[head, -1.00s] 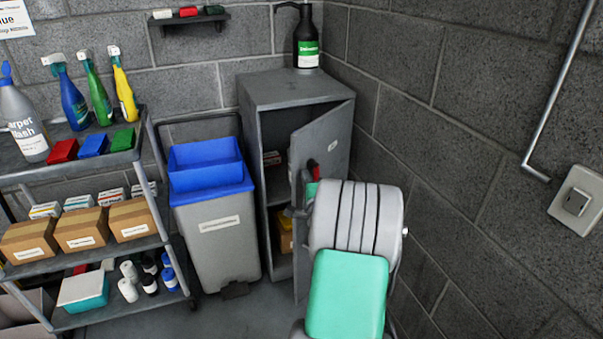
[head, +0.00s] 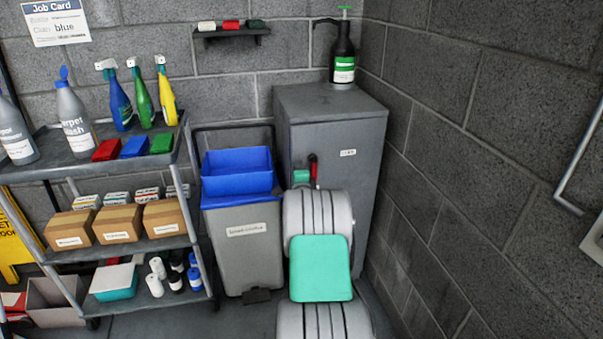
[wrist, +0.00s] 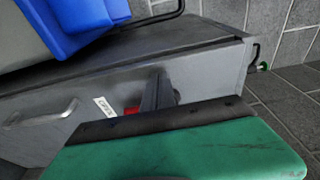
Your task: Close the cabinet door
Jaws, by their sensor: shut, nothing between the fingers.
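The grey cabinet (head: 332,102) stands in the corner. Its door (head: 352,190) covers the front and looks flush or nearly flush with the body; no open interior shows. In the wrist view the door (wrist: 205,75) fills the middle, with a white label and a bar handle (wrist: 40,118) at the left. My gripper (head: 313,160) is at the upper part of the door face, shut and empty. Its dark fingers also show in the wrist view (wrist: 158,92), close to the door; whether they touch it I cannot tell. My arm hides the lower door in the head view.
A grey bin with a blue top (head: 240,230) stands close at the cabinet's left. A shelf cart (head: 110,250) with bottles and boxes is further left. A black pump bottle (head: 343,60) stands on the cabinet. The block wall (head: 450,170) is close on the right.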

